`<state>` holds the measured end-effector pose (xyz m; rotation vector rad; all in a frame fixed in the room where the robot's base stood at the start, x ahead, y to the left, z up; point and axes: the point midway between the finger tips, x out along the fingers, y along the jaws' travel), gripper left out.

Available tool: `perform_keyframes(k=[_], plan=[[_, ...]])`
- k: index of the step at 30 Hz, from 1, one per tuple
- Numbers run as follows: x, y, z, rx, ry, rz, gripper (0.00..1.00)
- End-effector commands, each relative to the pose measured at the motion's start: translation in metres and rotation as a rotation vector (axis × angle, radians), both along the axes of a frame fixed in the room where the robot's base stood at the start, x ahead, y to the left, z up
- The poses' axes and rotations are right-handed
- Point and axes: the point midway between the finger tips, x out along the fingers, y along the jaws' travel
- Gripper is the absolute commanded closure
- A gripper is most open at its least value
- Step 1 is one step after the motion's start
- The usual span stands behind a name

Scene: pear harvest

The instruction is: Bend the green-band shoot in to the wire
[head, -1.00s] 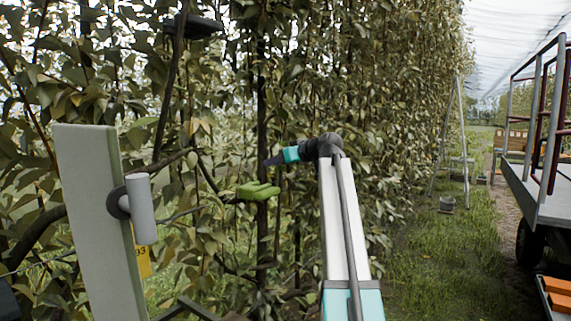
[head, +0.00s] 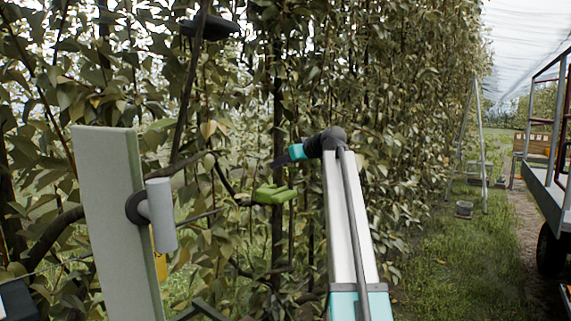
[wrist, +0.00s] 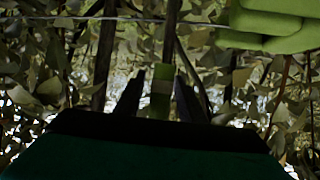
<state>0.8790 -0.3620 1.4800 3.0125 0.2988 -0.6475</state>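The shoot with the green band (wrist: 162,78) stands upright in the wrist view, between the two dark fingers of my gripper (wrist: 158,98). A gap shows on each side of the band, so the fingers look open around it. The wire (wrist: 60,18) runs across the top of the wrist view, beyond the band. In the head view my gripper (head: 279,162) points left into the foliage, its tips dark against the leaves. The band cannot be made out there.
A pale board (head: 115,220) with a grey cylinder (head: 160,214) stands left. The grass alley (head: 450,250) lies right, with a ladder (head: 475,145) and trailer (head: 550,190).

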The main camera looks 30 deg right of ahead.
Motion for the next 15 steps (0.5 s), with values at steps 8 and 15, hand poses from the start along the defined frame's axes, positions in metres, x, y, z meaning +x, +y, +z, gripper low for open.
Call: perform_keyframes(k=[8, 15], plan=[[-0.008, -0.001, 0.001, 0.001, 0.001, 0.002, 0.64], [-0.033, -0.005, 0.012, 0.0, 0.0, 0.001, 0.64]])
